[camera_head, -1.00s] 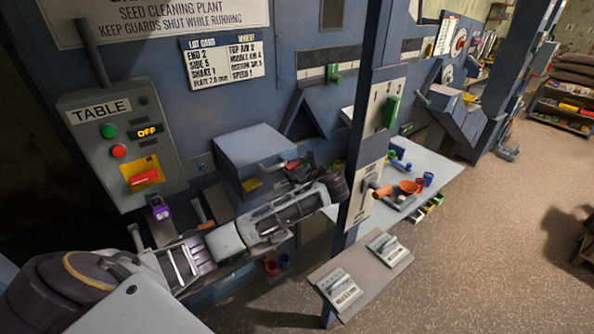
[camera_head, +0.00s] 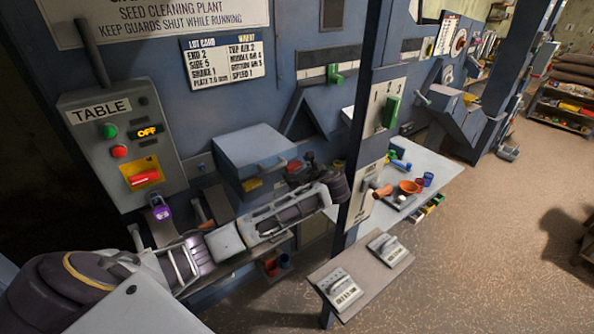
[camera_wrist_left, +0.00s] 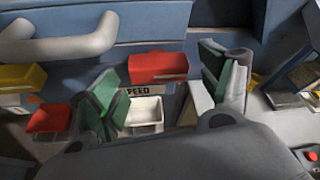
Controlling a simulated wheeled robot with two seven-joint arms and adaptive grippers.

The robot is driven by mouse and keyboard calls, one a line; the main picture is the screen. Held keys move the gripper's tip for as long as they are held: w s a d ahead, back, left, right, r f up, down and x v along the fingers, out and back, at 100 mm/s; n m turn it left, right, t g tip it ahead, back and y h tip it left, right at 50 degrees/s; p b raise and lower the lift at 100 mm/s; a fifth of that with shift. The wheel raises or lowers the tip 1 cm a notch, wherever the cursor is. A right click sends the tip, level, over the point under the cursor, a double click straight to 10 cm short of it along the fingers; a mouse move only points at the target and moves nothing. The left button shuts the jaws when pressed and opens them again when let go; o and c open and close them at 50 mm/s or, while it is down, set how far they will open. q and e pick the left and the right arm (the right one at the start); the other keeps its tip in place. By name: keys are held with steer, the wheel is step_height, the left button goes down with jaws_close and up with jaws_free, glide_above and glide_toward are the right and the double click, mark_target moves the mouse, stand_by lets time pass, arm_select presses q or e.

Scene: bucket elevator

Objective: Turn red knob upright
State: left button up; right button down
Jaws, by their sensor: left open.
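A red knob (camera_wrist_left: 158,67) lies horizontal on the blue machine front in the left wrist view, just above a label reading FEED (camera_wrist_left: 141,91). My left gripper (camera_wrist_left: 162,88) is open, with one green-padded finger on each side of the knob's lower area. I see no contact between the fingers and the knob. In the head view the left gripper (camera_head: 303,170) is at the machine front, below the grey-blue box, and a red part shows beside it; detail there is small and partly hidden by the wrist. My right gripper is not in view.
A grey handle (camera_wrist_left: 60,40) sticks out at upper left in the wrist view. Red (camera_wrist_left: 48,118) and white (camera_wrist_left: 145,115) bins sit below. In the head view, a blue post (camera_head: 365,130) stands close right of my wrist, and a control box (camera_head: 120,145) hangs at left.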

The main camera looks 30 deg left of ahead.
arm_select(q)
steer(key=v, duration=0.7)
stand_by(0.3)
